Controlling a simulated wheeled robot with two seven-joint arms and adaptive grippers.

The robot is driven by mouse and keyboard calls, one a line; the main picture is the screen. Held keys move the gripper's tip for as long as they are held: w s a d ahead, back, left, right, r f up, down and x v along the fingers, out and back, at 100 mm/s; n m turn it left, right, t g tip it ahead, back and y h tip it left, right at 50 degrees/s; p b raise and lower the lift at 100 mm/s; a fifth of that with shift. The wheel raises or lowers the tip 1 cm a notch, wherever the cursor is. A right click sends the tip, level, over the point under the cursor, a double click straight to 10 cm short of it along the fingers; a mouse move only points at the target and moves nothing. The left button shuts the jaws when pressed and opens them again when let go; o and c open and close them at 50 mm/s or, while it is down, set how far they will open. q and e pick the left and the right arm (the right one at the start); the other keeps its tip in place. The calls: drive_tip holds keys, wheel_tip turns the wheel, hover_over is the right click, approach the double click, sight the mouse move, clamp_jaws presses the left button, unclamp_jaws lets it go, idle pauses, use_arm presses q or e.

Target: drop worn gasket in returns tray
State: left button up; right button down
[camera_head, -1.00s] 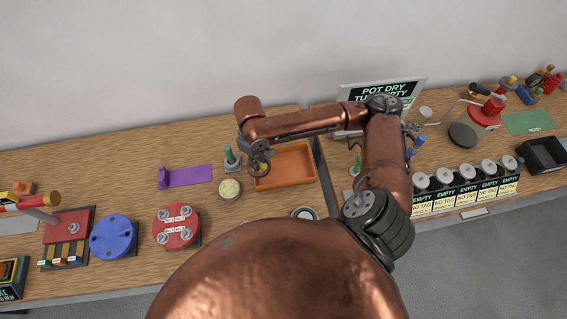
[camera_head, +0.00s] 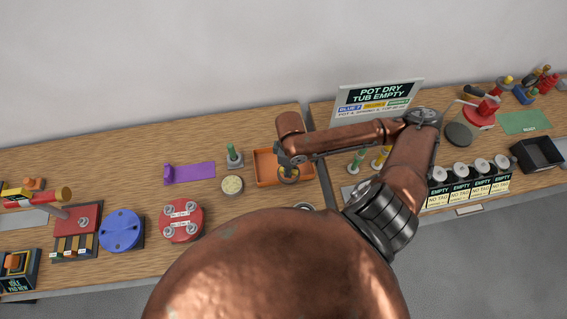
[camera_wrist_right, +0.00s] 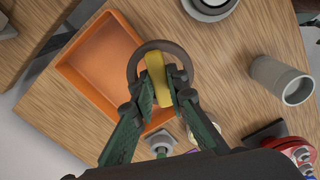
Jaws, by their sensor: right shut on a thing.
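The worn gasket is a dark brown ring (camera_wrist_right: 134,66) with a yellow block (camera_wrist_right: 156,75) at its middle. My right gripper (camera_wrist_right: 170,98) has its green fingers shut on the yellow block. The orange tray (camera_wrist_right: 92,62) lies to the left of the ring in the wrist view, and the ring overlaps its right edge there. In the head view the right gripper (camera_head: 289,165) and ring are over the right half of the orange tray (camera_head: 264,167). The height above the tray is hard to judge. My left gripper is not in view.
A round cream-topped container (camera_head: 232,185) and a green-topped post (camera_head: 234,155) stand left of the tray. A purple piece (camera_head: 190,173) lies farther left. Red (camera_head: 181,229) and blue (camera_head: 121,231) discs stand at front left. A sign (camera_head: 378,99) stands behind my arm.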

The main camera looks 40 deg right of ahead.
drive_tip(key=w+d+f, duration=0.1)
drive_tip(key=w+f, duration=0.1)
drive_tip(key=w+d+f, duration=0.1)
drive_tip(key=w+f, duration=0.1)
drive_tip(key=w, duration=0.1)
drive_tip(key=w+d+f, duration=0.2)
drive_tip(key=w+f, duration=0.1)
drive_tip(key=shift+f+p, duration=0.1)
drive_tip(key=shift+p, duration=0.25)
drive_tip(key=shift+w+f, duration=0.15)
drive_tip(key=shift+f, duration=1.55)
drive_tip(key=c, duration=1.9)
unclamp_jaws()
drive_tip(key=shift+f, duration=0.15)
drive_tip(key=shift+d, duration=0.1)
wheel_tip(320, 180, up, 12)
drive_tip(key=shift+r, duration=0.2)
